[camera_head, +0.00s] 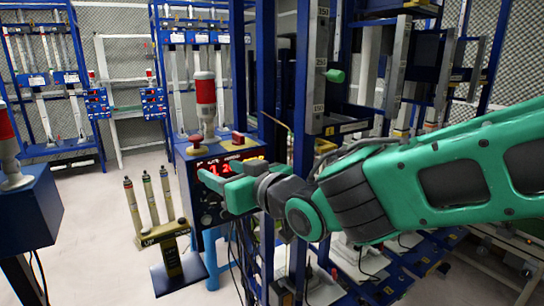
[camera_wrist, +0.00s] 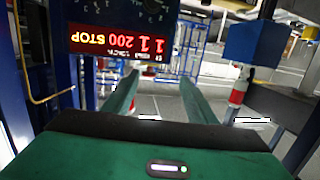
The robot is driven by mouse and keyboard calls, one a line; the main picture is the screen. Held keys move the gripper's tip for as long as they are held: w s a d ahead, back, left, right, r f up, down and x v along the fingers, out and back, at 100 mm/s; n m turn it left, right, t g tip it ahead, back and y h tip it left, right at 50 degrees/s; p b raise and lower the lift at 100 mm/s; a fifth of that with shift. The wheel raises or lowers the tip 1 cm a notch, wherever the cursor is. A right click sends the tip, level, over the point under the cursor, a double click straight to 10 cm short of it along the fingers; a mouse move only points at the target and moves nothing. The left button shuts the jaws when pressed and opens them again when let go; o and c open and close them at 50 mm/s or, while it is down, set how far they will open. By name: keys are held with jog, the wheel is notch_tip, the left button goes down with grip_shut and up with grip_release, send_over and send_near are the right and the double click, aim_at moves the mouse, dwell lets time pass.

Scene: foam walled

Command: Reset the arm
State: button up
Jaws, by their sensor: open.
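My green arm reaches in from the right of the head view. My gripper (camera_head: 212,178) is in front of a blue control box (camera_head: 190,190) with red lit digits. In the wrist view, my gripper (camera_wrist: 158,92) has its two green fingers well apart, with nothing between them. The picture there is upside down, and a display panel (camera_wrist: 115,38) with red lit digits and "STOP" is close beside the fingers. I cannot tell whether the gripper touches the box.
A red and white signal light (camera_head: 205,100) and a red button stand on the box. A stand with several thin rods (camera_head: 149,205) is at the lower left. Blue frame posts (camera_head: 305,110) stand close to my arm. Open pale floor (camera_head: 90,215) lies to the left.

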jog(key=d+f+m+g+h, duration=0.1)
jog(key=d+f+m+h, duration=0.2)
jog(key=d, duration=0.7)
jog(key=d+f+m+g+h, duration=0.1)
jog(key=d+f+g+h, duration=0.15)
jog(key=d+f, duration=0.45)
jog(key=d+f+m+g+h, duration=0.1)
jog(key=d+f+m+h, duration=0.2)
jog(key=d, duration=0.9)
jog(key=s+d+f+m+g+h, duration=0.1)
jog(key=s+d+f+m+g, duration=0.2)
jog(key=s+d, duration=0.8)
jog(key=s+d+f+m+g+h, duration=0.1)
jog(key=s+d+f+m+g, duration=0.2)
jog(key=s+d, duration=0.7)
jog(key=s+m+g, duration=0.1)
jog(key=s+g, duration=0.1)
jog(key=s, duration=0.3)
jog(key=shift+s+d+m, duration=0.15)
jog(key=shift+d+m, duration=0.15)
jog(key=shift+d, duration=0.1)
jog(key=shift+w+f, duration=0.2)
jog(key=shift+w, duration=0.45)
